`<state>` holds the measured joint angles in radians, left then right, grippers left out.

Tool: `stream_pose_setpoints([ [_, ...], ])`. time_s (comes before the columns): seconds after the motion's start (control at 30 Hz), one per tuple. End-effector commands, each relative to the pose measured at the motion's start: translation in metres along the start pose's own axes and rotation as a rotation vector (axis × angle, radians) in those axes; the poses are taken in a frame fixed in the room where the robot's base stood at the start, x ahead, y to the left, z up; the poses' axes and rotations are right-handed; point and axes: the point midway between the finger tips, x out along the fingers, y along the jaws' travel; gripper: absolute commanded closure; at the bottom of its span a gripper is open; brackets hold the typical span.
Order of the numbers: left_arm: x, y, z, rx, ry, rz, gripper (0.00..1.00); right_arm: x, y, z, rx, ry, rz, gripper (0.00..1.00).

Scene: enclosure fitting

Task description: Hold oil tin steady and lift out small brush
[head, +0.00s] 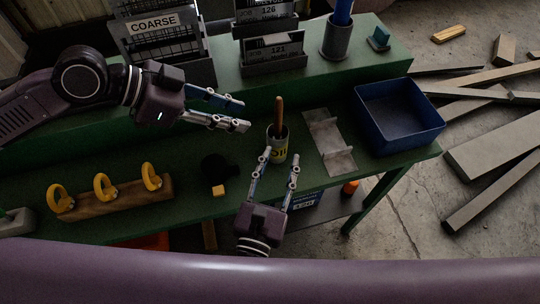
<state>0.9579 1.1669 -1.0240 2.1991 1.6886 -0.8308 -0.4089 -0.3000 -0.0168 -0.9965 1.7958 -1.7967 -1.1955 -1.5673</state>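The oil tin (277,151) is a pale tin with yellow lettering, standing upright on the green bench. The small brush (279,113) stands in it, its brown handle sticking up out of the top. Its bristle end is hidden inside the tin. My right gripper (280,156) comes from the front with its fingers spread; one fingertip is near the tin's left side, the other near its right. I cannot tell whether they touch it. My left gripper (246,114) is left of the brush handle, fingers apart, with nothing between them.
A blue bin (399,116) and a grey metal plate (329,142) are right of the tin. Yellow rings on a wooden block (112,198) are at the left. A dark round object (215,168) and small yellow block (218,191) lie left of the tin. Racks (271,54) stand behind.

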Motion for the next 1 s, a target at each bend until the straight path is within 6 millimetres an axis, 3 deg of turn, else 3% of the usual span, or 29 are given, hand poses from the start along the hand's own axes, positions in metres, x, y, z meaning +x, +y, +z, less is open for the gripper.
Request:
stream_pose_setpoints([
  [0.1,0.0,0.0,0.0,0.0,0.0,0.0,0.71,0.001,0.017,0.006,-0.057,-0.003,0.021,0.64],
  [0.27,0.0,0.0,0.0,0.0,0.0,0.0,0.71,0.01,0.023,0.009,-0.084,-0.007,0.029,0.64],
  [0.7,0.0,0.0,0.0,0.0,0.0,0.0,0.71,0.088,0.025,0.01,-0.082,-0.009,0.028,0.64],
  [1.0,0.0,0.0,0.0,0.0,0.0,0.0,0.71,0.118,0.026,0.009,-0.081,-0.005,0.03,0.64],
])
